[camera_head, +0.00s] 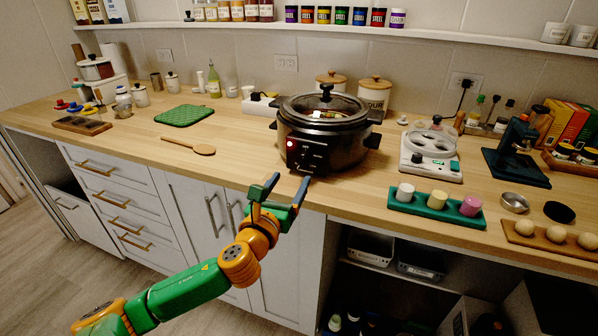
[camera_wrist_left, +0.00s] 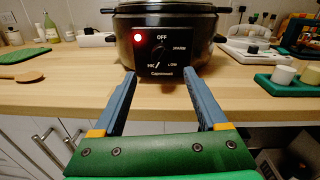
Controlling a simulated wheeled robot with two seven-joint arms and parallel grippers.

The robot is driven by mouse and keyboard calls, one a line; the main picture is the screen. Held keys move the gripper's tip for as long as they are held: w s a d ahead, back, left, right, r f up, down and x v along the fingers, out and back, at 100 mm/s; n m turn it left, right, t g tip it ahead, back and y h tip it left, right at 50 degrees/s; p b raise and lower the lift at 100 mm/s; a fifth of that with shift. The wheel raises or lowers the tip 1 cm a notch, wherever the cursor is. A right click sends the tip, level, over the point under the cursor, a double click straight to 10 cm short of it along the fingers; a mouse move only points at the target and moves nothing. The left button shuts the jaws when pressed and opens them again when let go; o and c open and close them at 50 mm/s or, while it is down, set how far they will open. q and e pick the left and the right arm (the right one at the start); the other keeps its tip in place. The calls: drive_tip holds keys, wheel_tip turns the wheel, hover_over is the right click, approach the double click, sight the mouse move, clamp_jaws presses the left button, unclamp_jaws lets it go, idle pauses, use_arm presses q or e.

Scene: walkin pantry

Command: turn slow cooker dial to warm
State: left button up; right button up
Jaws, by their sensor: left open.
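The black slow cooker (camera_head: 340,148) with a glass lid stands on the wooden counter near its front edge. Its front panel has a lit red light and a dark dial (camera_wrist_left: 158,52). In the left wrist view the panel is marked OFF at the top, WARM at upper right, LOW at lower right and another label at lower left. The pointer is too small to read surely. My left gripper (camera_head: 288,187) is open and empty, in front of and below the panel, apart from it. In the left wrist view its fingers (camera_wrist_left: 159,80) frame the panel. My right gripper is not in view.
A wooden spoon (camera_head: 190,146) and green board (camera_head: 184,115) lie left. The counter's front edge runs just beneath my left gripper.

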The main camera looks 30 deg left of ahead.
sight(301, 165)
use_arm(q)
drive_tip(key=x, duration=0.7)
drive_tip(key=shift+w+d, duration=0.1)
drive_tip(key=shift+d, duration=0.05)
clamp_jaws()
